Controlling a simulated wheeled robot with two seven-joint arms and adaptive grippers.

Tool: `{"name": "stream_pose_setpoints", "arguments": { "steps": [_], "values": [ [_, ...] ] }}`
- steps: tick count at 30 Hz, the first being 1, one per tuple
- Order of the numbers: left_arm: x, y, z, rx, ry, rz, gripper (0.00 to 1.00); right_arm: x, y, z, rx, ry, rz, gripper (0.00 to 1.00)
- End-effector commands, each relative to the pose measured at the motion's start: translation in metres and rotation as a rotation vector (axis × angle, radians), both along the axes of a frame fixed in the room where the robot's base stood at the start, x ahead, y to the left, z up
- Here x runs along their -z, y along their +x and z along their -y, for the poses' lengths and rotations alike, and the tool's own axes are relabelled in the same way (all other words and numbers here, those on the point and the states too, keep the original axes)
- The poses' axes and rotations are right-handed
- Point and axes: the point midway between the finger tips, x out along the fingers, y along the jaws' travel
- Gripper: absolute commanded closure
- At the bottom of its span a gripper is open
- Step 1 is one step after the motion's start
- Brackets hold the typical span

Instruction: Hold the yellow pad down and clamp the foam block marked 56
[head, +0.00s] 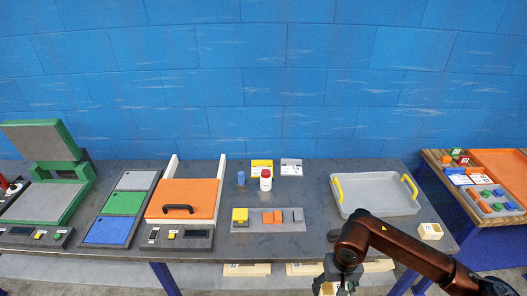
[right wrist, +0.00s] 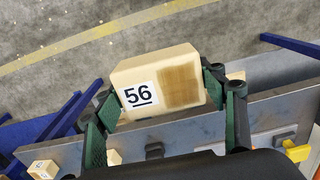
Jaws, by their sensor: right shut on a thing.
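The foam block marked 56 (right wrist: 158,84) is a cream block with a white number label and a brownish patch on its face. My right gripper (right wrist: 160,100) is shut on it, with a green-lined finger at each end. In the head view the right gripper (head: 341,284) hangs low at the table's front edge, and the block is mostly cut off. A small yellow pad (head: 172,234) is on the console before the orange-lidded station (head: 183,197). Another yellow pad (head: 38,235) is on the console of the green press (head: 55,200), which stands open. My left gripper is out of view.
A grey tray with yellow handles (head: 375,192) stands right of centre, with a cream block (head: 430,231) beside it. A grey plate (head: 268,227) with yellow, orange and grey pieces, a red-capped bottle (head: 265,181) and a three-coloured panel (head: 123,202) are on the table.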

Motion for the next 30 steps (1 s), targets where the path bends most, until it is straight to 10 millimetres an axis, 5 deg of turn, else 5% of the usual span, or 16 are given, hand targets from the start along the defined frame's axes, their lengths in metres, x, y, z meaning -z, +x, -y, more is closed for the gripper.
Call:
{"name": "stream_pose_setpoints", "arguments": {
  "steps": [6,12,30],
  "values": [
    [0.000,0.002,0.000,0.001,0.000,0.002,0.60,0.085,-0.022,0.001,0.005,-0.002,-0.011,0.50],
    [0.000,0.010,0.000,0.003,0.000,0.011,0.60,0.129,-0.037,0.000,-0.004,0.001,-0.004,0.50],
    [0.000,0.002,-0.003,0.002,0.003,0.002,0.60,0.132,-0.038,-0.001,-0.006,0.000,-0.001,0.50]
  ]
}}
